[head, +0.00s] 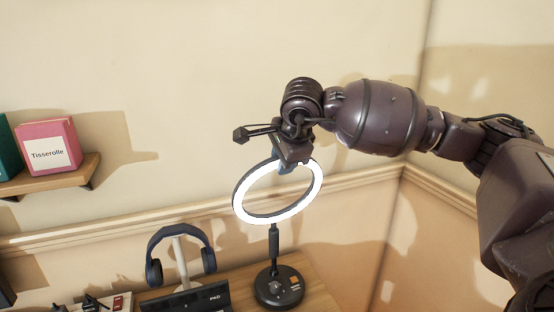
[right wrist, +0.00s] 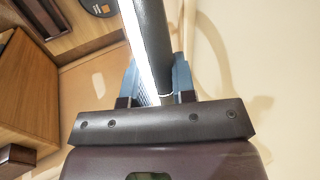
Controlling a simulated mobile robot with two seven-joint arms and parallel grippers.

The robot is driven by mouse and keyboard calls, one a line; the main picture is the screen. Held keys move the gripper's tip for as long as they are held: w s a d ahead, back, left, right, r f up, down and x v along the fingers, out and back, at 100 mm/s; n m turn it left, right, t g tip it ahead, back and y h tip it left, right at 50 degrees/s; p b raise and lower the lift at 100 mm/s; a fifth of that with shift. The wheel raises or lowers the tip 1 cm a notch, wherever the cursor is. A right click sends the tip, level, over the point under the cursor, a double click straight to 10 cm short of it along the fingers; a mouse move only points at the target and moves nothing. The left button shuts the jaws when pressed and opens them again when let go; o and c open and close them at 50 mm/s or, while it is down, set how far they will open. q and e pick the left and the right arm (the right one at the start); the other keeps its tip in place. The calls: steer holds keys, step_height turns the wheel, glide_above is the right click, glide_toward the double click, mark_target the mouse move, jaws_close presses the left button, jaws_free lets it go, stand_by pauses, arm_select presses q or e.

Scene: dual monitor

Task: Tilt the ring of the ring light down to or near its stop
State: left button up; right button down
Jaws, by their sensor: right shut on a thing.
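The ring light stands on the desk, with a white glowing ring (head: 314,193) on a thin dark pole (head: 274,243) and a round black base (head: 279,288). The ring looks tilted, its face seen as a flattened oval. My right gripper (head: 286,166) comes down from above and is shut on the ring's top edge. In the right wrist view the ring (right wrist: 152,45) runs between the two blue fingertips (right wrist: 158,92), its white face on the left and dark back on the right. My left gripper is not in view.
Blue headphones (head: 152,262) hang on a white stand left of the lamp. A dark box marked PAD (head: 190,300) lies in front. A wooden shelf (head: 60,174) with a pink box (head: 47,146) is on the wall at left. The wall corner is close at right.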

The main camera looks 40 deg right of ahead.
steer(key=shift+s+a+f, duration=0.15)
steer(key=shift+s+f, duration=0.15)
steer(key=shift+s, duration=0.3)
steer(key=shift+s+a+f, duration=0.15)
steer(key=shift+s+f, duration=0.15)
steer(key=shift+s, duration=0.3)
steer(key=c, duration=0.9)
jaws_free()
steer(key=shift+r, duration=0.1)
steer(key=v, duration=1)
steer(key=shift+s+r, duration=0.2)
steer(key=shift+s, duration=0.1)
steer(key=shift+a, duration=0.1)
